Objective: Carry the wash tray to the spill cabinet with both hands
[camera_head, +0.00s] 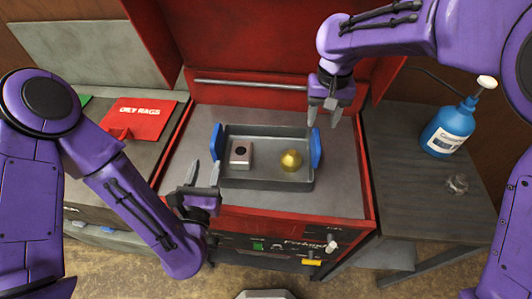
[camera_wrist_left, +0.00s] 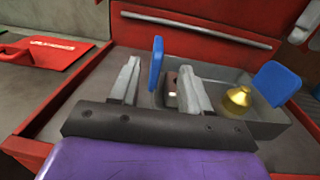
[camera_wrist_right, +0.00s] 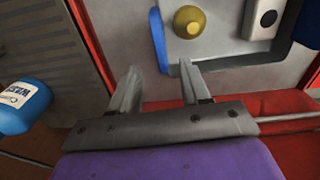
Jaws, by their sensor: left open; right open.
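The grey wash tray (camera_head: 265,183) stands on the grey top of a red machine, with a blue handle on its left end (camera_head: 216,142) and another on its right end (camera_head: 315,148). A silver block with a dark round hole (camera_head: 241,154) and a brass dome-shaped part (camera_head: 291,160) sit inside it. My left gripper (camera_head: 203,174) is open near the tray's front left corner; in the left wrist view the left blue handle (camera_wrist_left: 156,62) shows beyond and between its fingers. My right gripper (camera_head: 325,106) is open, behind and above the right handle. I cannot identify the spill cabinet.
A red oily rags container (camera_head: 138,118) is on the left bench. A blue wash bottle (camera_head: 450,128) and a small crumpled grey thing (camera_head: 457,183) are on the dark right bench (camera_head: 415,190). A metal bar (camera_head: 250,84) runs behind the tray.

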